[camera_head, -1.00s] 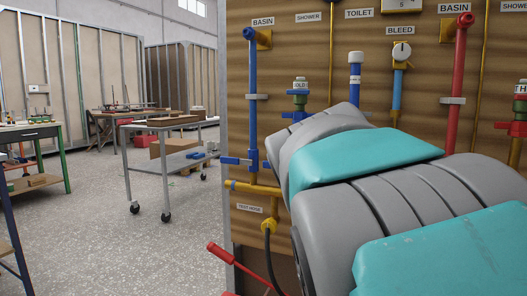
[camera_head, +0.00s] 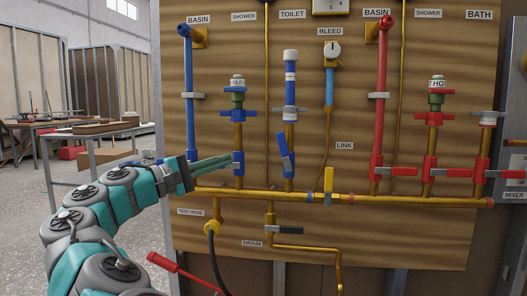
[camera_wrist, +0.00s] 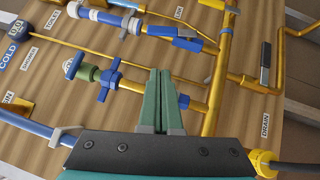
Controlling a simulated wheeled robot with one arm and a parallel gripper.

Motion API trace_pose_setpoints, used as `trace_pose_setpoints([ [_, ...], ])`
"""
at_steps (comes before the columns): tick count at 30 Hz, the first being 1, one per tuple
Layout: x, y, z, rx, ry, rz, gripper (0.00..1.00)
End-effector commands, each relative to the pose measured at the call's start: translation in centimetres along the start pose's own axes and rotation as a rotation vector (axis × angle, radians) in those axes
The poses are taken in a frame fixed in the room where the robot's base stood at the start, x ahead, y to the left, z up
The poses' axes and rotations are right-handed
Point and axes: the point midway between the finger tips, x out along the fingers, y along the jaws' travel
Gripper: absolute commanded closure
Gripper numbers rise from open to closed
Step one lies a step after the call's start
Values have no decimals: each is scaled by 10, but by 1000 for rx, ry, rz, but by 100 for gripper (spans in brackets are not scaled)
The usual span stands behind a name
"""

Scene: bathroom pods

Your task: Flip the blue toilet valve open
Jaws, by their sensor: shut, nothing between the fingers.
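The toilet valve (camera_head: 284,152) is on the pipe below the TOILET label in the head view. Its blue lever with a grey end is slanted, near upright along the pipe. In the wrist view the toilet valve's blue lever (camera_wrist: 183,40) lies at upper middle, above and right of my fingertips. My gripper (camera_head: 229,159) is shut and empty, its green fingers pointing right, left of the toilet valve and apart from it. In the wrist view the gripper (camera_wrist: 160,73) shows its two fingers together, near the cold pipe's lower blue fitting (camera_wrist: 183,101).
A blue cross handle (camera_head: 238,115) sits on the cold pipe beside the fingers. A brass pipe (camera_head: 310,196) with a yellow lever (camera_head: 329,182) runs below. A drain valve (camera_head: 285,230) is lower, a red lever (camera_head: 172,266) at front. The red pipes (camera_head: 382,100) stand at right.

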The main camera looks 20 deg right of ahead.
Motion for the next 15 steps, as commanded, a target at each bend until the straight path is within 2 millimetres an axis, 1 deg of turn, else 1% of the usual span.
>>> trace_pose_setpoints([
  [2, -6, -1, -6, -12, 6, 19, 100],
  [5, -4, -1, -8, -17, 7, 26, 100],
  [8, 8, -1, -8, -17, 6, 26, 100],
  [11, 24, -1, -8, -17, 5, 25, 100],
  [15, 52, 0, -8, -16, 7, 24, 100],
])
